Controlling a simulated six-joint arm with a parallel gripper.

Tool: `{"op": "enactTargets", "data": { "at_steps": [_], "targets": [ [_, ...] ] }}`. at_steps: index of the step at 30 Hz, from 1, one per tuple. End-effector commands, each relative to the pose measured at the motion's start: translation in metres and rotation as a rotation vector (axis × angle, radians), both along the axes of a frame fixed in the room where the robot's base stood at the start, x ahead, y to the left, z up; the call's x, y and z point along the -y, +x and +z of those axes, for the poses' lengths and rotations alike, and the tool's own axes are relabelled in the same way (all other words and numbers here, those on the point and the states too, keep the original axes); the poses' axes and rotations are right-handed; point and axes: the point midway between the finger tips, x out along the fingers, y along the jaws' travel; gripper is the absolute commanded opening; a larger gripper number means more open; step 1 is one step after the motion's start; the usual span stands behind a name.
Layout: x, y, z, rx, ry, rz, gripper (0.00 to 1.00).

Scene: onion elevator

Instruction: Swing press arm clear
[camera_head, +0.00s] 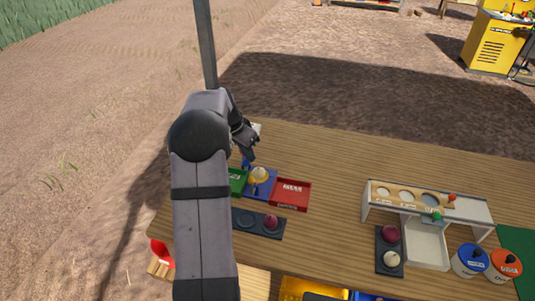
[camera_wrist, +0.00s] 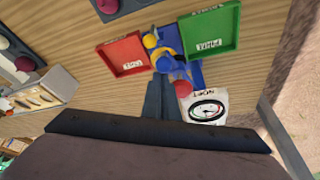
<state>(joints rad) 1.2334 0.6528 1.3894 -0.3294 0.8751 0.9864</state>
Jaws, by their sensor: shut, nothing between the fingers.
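The press stands on a blue base (camera_head: 264,190) between a red tray (camera_head: 291,194) and a green tray (camera_head: 237,181). A pale yellow onion-like ball (camera_head: 260,174) shows on it. In the wrist view the press shows a yellow part (camera_wrist: 151,41), a blue post (camera_wrist: 165,64) and a red round part (camera_wrist: 180,88). I cannot tell exactly which piece is the press arm. My gripper (camera_head: 252,157) is shut and empty, just above the far side of the press. In the wrist view its dark fingertips (camera_wrist: 157,80) point at the blue post, beside the red part; contact is unclear.
A sorting stand (camera_head: 412,201), another dark holder (camera_head: 389,262) and two lidded jars (camera_head: 470,260) stand right. The table's back middle is clear.

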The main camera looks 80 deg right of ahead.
Motion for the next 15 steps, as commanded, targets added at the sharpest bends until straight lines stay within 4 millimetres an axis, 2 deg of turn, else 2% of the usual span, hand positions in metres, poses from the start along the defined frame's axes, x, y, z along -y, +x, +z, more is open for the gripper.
{"op": "enactTargets", "data": {
  "at_steps": [6, 15],
  "targets": [
    [-0.01, 0.03, -0.002, -0.001, 0.002, 0.005, 0.0],
    [-0.014, 0.071, 0.001, -0.002, 0.002, 0.003, 0.0]
  ]
}}
